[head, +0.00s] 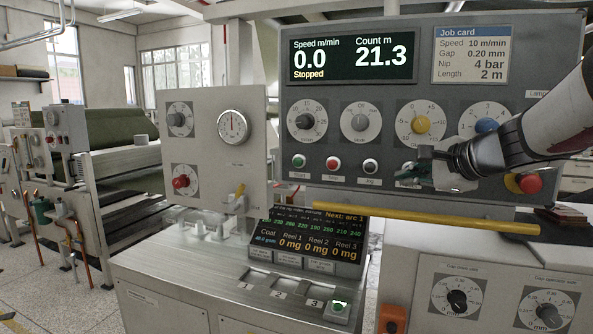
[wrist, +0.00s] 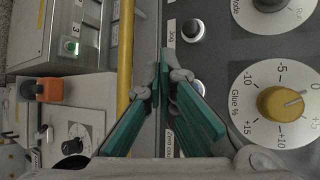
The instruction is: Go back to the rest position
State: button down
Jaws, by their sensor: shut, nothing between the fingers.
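My gripper (head: 420,167) is in front of the lower right part of the grey control panel (head: 372,88), close to the row of buttons, and hides part of that row. Its green fingers point left. In the wrist view the fingers (wrist: 162,76) come together at their tips with nothing between them. My white and dark arm reaches in from the right edge. The display (head: 352,54) reads speed 0.0, "Stopped", and count 21.3 m.
A yellow bar (head: 425,218) runs below the panel. The yellow glue knob (wrist: 280,103) is beside my fingers. A blue knob (head: 486,126) and a red button (head: 529,183) are close to my arm. A weighing readout (head: 308,240) stands on the lower bench.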

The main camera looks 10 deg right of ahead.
jog(key=s+a+f+n+g+y, duration=0.1)
jog(key=s+a+f+n+g, duration=0.15)
jog(key=s+a+n, duration=0.4)
jog(key=s+a+f+n+g+y, duration=0.1)
jog(key=s+a+f+n+g, duration=0.2)
jog(key=a, duration=0.7)
jog(key=s+a+f+n+g+h, duration=0.1)
jog(key=s+f+n, duration=0.2)
jog(key=s+n, duration=0.2)
jog(key=s+a+f+n+g+h, duration=0.1)
jog(key=s+f+n+h, duration=0.1)
jog(key=s+n, duration=0.4)
jog(key=s+f, duration=0.1)
jog(key=s, duration=0.3)
jog(key=shift+s+f, duration=0.35)
jog(key=shift+f, duration=0.05)
